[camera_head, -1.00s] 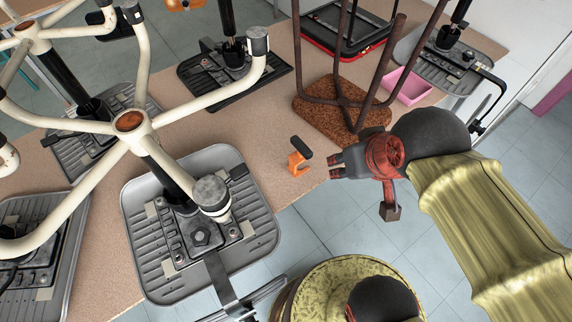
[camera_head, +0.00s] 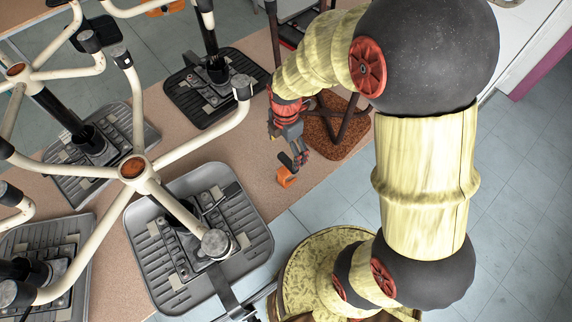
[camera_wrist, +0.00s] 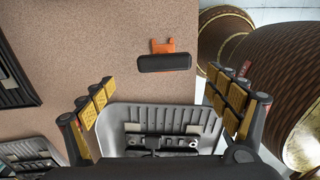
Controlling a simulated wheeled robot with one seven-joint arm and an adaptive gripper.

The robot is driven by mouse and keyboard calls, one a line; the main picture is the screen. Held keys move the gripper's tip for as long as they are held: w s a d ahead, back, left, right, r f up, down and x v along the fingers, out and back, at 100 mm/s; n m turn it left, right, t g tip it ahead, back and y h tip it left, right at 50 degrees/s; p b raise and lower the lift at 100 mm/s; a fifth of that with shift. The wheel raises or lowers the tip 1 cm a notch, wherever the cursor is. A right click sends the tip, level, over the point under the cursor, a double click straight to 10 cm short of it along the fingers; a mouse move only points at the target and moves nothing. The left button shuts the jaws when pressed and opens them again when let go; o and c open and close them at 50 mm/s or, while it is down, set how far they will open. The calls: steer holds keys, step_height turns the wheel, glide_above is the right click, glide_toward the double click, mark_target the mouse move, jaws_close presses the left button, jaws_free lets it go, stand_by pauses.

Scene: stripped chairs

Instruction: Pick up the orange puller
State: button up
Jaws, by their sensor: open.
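The orange puller (camera_head: 285,178) is on the tan tabletop near its front edge. Its orange body and black bar handle also show in the wrist view (camera_wrist: 164,62), at the upper middle. My gripper (camera_head: 292,157) is above and close by the puller, with the fingers pointing down toward it. In the wrist view my gripper (camera_wrist: 163,76) is open, with one padded finger on each side. The puller appears beyond the fingertips, between their lines, and the jaws hold nothing. The head view does not show clearly whether a finger touches the handle.
A grey chair base plate (camera_head: 255,228) with mechanism lies left of the puller, overhanging the table's front edge. White star-shaped chair bases (camera_head: 133,168) stand up at left. A brown seat with dark legs (camera_head: 335,135) is close behind my gripper. Bare tabletop surrounds the puller.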

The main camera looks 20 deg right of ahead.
mark_target(286, 162)
steer(key=f, duration=0.2)
steer(key=f+b, duration=0.1)
steer(key=f, duration=0.2)
steer(key=f+b, duration=0.1)
steer(key=f, duration=0.2)
steer(key=shift+s+f, duration=0.15)
steer(key=shift+s, duration=0.2)
steer(key=shift+c, duration=1.3)
steer(key=c, duration=1.7)
